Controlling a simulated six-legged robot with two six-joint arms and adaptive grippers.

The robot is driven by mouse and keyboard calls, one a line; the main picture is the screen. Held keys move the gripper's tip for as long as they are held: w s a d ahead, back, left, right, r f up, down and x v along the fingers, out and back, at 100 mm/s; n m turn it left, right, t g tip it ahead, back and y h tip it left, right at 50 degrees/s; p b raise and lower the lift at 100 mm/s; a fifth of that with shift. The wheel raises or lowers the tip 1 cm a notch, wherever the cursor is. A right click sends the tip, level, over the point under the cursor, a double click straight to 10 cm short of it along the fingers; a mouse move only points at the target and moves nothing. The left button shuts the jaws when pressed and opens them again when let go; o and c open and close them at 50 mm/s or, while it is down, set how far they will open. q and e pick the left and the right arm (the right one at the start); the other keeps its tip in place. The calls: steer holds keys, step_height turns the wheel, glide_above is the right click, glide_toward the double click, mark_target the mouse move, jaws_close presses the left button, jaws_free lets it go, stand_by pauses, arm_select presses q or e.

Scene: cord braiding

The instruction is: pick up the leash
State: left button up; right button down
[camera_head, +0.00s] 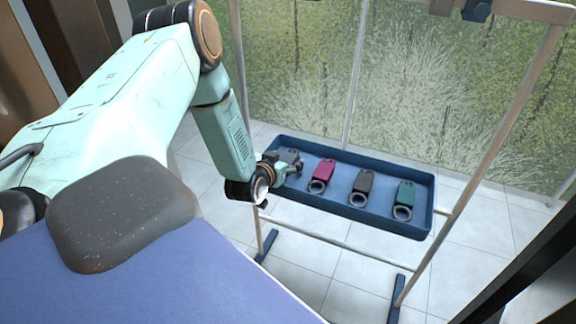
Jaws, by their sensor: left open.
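A blue tray (345,217) hangs on a metal frame and holds several leash-like items, each with a flat body and a ring at the near end. A magenta one (323,172), a dark grey-brown one (363,184) and a green one (405,196) lie in a row. A dark grey piece (291,155) lies at the tray's left end, partly hidden by my left gripper (292,169). That gripper is open, over the left end of the tray, right by the dark grey piece. I cannot tell whether they touch. My right gripper is not in view.
The metal frame's right post (490,150) and lower crossbar (335,240) stand around the tray. Dark blue parts (477,10) hang from the top bar. Glass panes stand behind, and the tiled floor (290,285) is clear.

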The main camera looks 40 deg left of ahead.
arm_select(q)
steer(key=shift+w+a+f+b, duration=0.1)
steer(key=shift+w+f+b, duration=0.15)
steer(key=shift+w, duration=0.45)
steer(key=shift+w+a+f, duration=0.1)
steer(key=shift+w+a, duration=0.1)
steer(key=shift+w, duration=0.05)
steer(key=shift+d, duration=0.1)
steer(key=shift+c, duration=1.3)
steer(key=c, duration=1.1)
